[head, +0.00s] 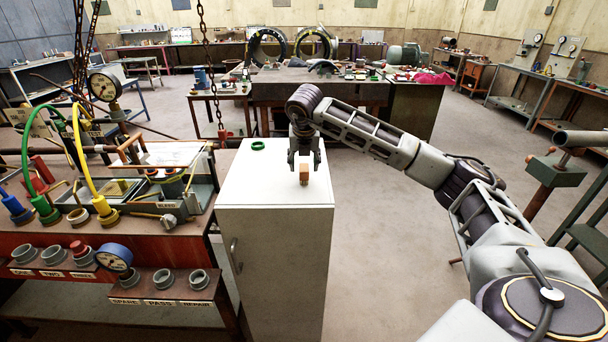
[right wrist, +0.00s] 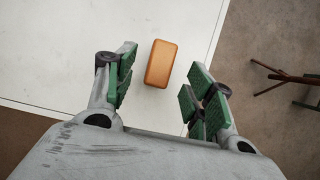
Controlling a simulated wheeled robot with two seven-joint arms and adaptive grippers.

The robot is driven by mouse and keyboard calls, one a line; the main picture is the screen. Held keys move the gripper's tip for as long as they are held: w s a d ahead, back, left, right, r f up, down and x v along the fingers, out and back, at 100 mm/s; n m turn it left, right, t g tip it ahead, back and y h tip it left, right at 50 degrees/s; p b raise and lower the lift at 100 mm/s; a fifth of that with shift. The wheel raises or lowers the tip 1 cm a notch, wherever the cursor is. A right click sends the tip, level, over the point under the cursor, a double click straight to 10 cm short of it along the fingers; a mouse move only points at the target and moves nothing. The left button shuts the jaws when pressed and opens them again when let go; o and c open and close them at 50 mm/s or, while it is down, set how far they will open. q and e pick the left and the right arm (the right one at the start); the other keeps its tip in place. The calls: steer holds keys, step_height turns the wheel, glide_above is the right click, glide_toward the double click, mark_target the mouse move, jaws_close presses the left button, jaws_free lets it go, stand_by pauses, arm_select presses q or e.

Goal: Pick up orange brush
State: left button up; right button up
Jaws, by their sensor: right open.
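The orange block-like thing, which I take for the brush (head: 304,174), sits on top of the white cabinet (head: 262,185) near its right edge. My right gripper (head: 304,168) is above it, pointing down, in the head view. In the right wrist view the orange brush (right wrist: 161,64) lies on the white top, ahead of and between the two green-padded fingers of my right gripper (right wrist: 160,92). The fingers are open and apart from it; nothing is held. Bristles cannot be made out. My left gripper is not in view.
A green ring (head: 258,146) lies on the cabinet top, further back. A bench with gauges, hoses and pipe fittings (head: 110,205) stands close on the left. A green stand with a pipe (head: 553,168) is at the right. Open floor (head: 385,270) lies right of the cabinet.

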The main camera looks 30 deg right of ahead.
mark_target(304, 168)
steer(key=x, duration=0.3)
steer(key=shift+w+d+f+p, duration=0.1)
steer(key=shift+w+f+p, duration=0.05)
steer(key=shift+f+p, duration=0.15)
steer(key=shift+w+d+f, duration=0.1)
steer(key=shift+w+f, duration=0.05)
steer(key=shift+f, duration=0.3)
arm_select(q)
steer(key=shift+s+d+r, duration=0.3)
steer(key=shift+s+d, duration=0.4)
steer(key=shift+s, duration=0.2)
